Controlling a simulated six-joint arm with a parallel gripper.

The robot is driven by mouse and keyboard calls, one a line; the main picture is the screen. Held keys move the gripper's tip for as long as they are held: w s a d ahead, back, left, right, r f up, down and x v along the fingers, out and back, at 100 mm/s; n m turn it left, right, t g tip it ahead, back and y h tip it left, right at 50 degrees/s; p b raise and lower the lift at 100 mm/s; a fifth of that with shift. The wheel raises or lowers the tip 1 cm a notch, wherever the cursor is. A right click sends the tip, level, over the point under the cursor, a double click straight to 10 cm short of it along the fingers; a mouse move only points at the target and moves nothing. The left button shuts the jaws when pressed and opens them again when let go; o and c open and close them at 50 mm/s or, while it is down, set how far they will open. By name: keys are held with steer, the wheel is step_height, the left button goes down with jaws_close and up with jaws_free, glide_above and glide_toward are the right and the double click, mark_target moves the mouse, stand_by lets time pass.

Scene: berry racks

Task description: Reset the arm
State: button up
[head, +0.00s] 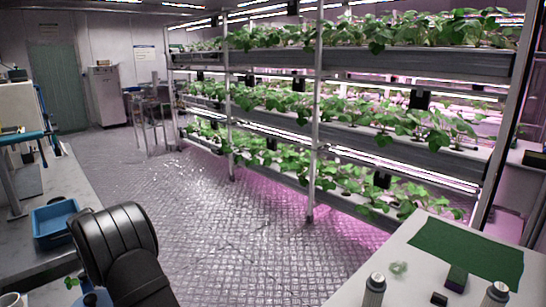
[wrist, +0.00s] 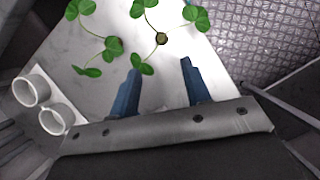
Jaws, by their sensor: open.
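My gripper (wrist: 160,65) shows in the wrist view with its two blue fingers apart and nothing between them. A small plant (wrist: 162,39) with green three-part leaves stands on the pale surface just beyond the fingertips. One of its leaves is close to the left fingertip; I cannot tell whether they touch. In the head view my dark arm fills the lower left over the left bench (head: 85,190), and I cannot make out the gripper clearly there.
Two white cups (wrist: 45,104) sit left of the fingers. A blue tray (head: 42,236) lies on the left bench. Planted racks (head: 405,63) stand across the floor. The right bench (head: 400,258) holds a green mat (head: 465,250), a dark block (head: 456,279) and metal-topped bottles (head: 374,291).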

steer(key=x, duration=1.2)
steer(key=shift+s+d, duration=0.1)
steer(key=shift+d, duration=0.05)
steer(key=shift+r, duration=0.25)
step_height(320, 180, up, 4)
steer(key=shift+f, duration=0.2)
steer(key=w+d+r, duration=0.3)
steer(key=d+r, duration=0.4)
steer(key=d, duration=0.4)
steer(key=w+d+m+h, duration=0.1)
steer(key=w+d+m, duration=0.3)
steer(key=d, duration=1)
steer(key=w+d+m+h, duration=0.15)
steer(key=w+d, duration=0.35)
steer(key=d, duration=0.9)
steer(key=s+d+m+g+h, duration=0.1)
steer(key=d+m, duration=0.6)
steer(key=d, duration=2.3)
steer(key=shift+s+d+r+h, duration=0.3)
steer(key=shift+s+h, duration=0.25)
steer(key=shift+s, duration=0.35)
